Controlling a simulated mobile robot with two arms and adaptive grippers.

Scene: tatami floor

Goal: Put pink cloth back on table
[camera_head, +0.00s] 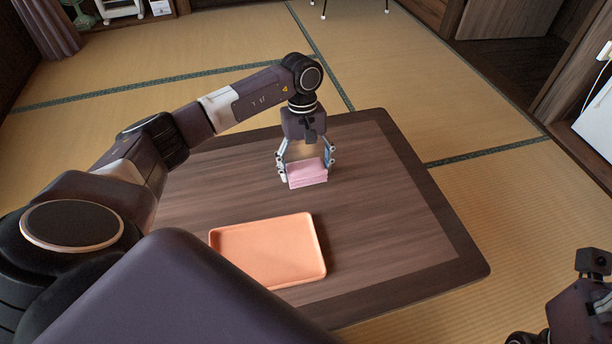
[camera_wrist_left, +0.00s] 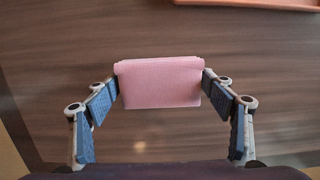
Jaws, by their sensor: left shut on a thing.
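The pink cloth (camera_head: 307,173) is a folded block between the fingers of my left gripper (camera_head: 307,166), over the far part of the dark wooden table (camera_head: 385,215). In the left wrist view the cloth (camera_wrist_left: 160,82) spans the gap between the two fingertips (camera_wrist_left: 161,88), and my left gripper is shut on it. I cannot tell whether the cloth's underside touches the table top. My right gripper (camera_head: 594,265) shows only in part at the lower right edge, off the table's side.
An orange tray (camera_head: 310,262) lies on the near part of the table, apart from the cloth; its edge also shows in the left wrist view (camera_wrist_left: 262,4). The table top right of the cloth and tray is clear. Tatami floor (camera_head: 400,80) surrounds the table.

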